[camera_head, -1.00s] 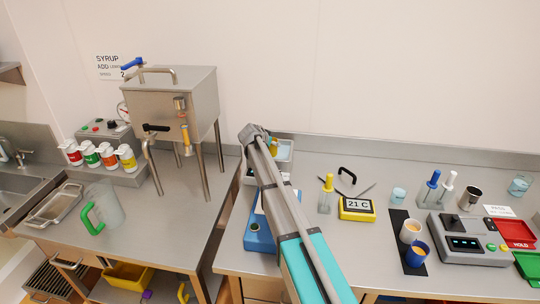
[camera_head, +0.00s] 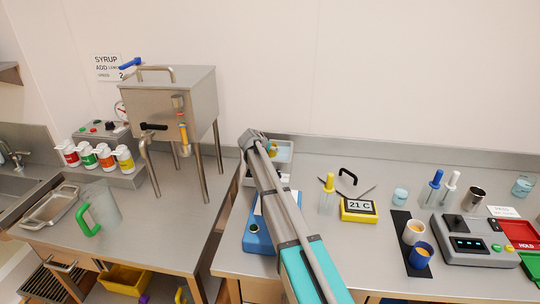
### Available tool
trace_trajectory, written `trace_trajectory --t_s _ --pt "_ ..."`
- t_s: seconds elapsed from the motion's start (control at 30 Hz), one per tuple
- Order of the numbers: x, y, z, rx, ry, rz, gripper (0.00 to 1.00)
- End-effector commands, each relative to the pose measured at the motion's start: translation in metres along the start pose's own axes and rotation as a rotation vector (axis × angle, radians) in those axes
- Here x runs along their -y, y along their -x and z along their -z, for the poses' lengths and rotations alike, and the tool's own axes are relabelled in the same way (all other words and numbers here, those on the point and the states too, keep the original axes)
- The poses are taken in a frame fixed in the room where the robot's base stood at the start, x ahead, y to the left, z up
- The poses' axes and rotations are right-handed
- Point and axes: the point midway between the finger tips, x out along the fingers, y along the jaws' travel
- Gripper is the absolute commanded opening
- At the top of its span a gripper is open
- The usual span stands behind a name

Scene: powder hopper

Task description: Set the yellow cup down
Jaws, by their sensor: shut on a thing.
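I cannot make out a yellow cup in the head view. My arm reaches up across the middle of the picture, and its far end hides what is behind and below it. My gripper does not show. A pale tray (camera_head: 284,151) on the far part of the right counter is partly covered by my arm. A small yellowish patch shows beside the arm at this tray, too small to identify. A white cup with orange-brown contents (camera_head: 413,232) and a blue cup (camera_head: 420,256) stand on a dark mat (camera_head: 402,222) at the right.
A blue device (camera_head: 258,236) lies left of my arm. A scale-like machine (camera_head: 478,244) is farther right. A steel hopper (camera_head: 170,105) and a green-handled jug (camera_head: 99,208) stand on the left counter.

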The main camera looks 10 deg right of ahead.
Motion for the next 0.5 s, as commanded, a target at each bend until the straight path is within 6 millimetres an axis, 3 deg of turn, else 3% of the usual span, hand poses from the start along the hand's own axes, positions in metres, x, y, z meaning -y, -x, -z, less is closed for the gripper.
trace_trajectory --t_s 0.17,0.5 --pt "0.0002 -0.0084 -0.0116 0.0 0.0 0.0 0.27" --pt "0.0006 -0.0088 -0.0128 0.0 0.001 0.001 0.27"
